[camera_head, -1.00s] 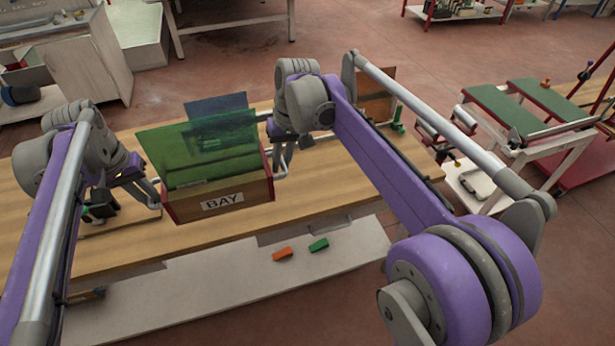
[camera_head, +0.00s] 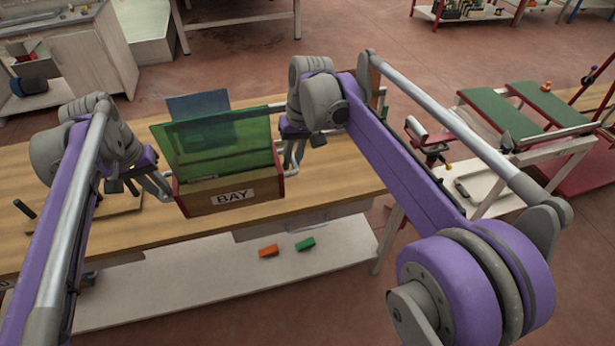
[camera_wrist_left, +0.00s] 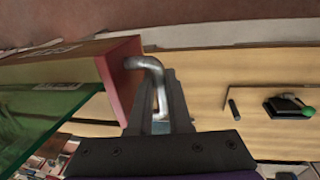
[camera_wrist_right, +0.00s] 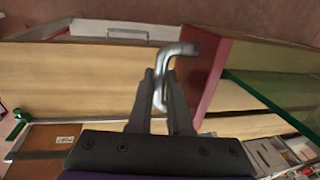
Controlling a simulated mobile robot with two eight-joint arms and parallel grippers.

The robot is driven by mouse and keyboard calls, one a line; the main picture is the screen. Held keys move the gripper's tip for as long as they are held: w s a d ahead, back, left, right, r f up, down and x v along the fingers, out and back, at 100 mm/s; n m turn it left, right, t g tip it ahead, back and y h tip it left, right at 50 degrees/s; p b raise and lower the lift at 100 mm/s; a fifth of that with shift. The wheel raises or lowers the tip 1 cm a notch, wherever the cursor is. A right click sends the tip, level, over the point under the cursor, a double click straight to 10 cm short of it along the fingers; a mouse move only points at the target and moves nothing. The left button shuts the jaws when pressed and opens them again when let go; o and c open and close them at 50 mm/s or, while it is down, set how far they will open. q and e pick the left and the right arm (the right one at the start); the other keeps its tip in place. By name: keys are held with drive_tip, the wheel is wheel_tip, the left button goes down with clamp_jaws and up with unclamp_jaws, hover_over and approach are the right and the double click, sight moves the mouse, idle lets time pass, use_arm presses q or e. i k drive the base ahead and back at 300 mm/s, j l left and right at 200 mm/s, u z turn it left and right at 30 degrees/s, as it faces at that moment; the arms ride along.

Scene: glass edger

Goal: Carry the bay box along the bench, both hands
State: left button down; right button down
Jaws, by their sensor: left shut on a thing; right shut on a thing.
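The bay box (camera_head: 207,201) is a wooden box with red ends, a BAY label on its front and upright glass sheets (camera_head: 215,143) in it, green in front and bluish behind. It is over the wooden bench; whether it touches the top I cannot tell. My left gripper (camera_head: 165,186) is at its left end; in the left wrist view the left gripper (camera_wrist_left: 160,112) is shut on the bent metal handle (camera_wrist_left: 150,66). My right gripper (camera_head: 291,160) is at its right end; in the right wrist view the right gripper (camera_wrist_right: 160,97) is shut on the other handle (camera_wrist_right: 172,50).
The bench (camera_head: 130,235) has free wood in front of and right of the box. A board with a dark tool (camera_wrist_left: 290,107) lies left of it. Orange (camera_head: 268,251) and green (camera_head: 305,244) blocks lie on the lower shelf. A green-topped rack (camera_head: 495,115) stands right.

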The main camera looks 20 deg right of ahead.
sight(313, 172)
drive_tip(key=k+l, duration=0.1)
drive_tip(key=l, duration=0.25)
drive_tip(key=k+l, duration=0.1)
drive_tip(key=l, duration=0.2)
drive_tip(key=k+l, duration=0.15)
drive_tip(key=l, duration=0.2)
drive_tip(key=k+l, duration=0.1)
drive_tip(key=l, duration=0.2)
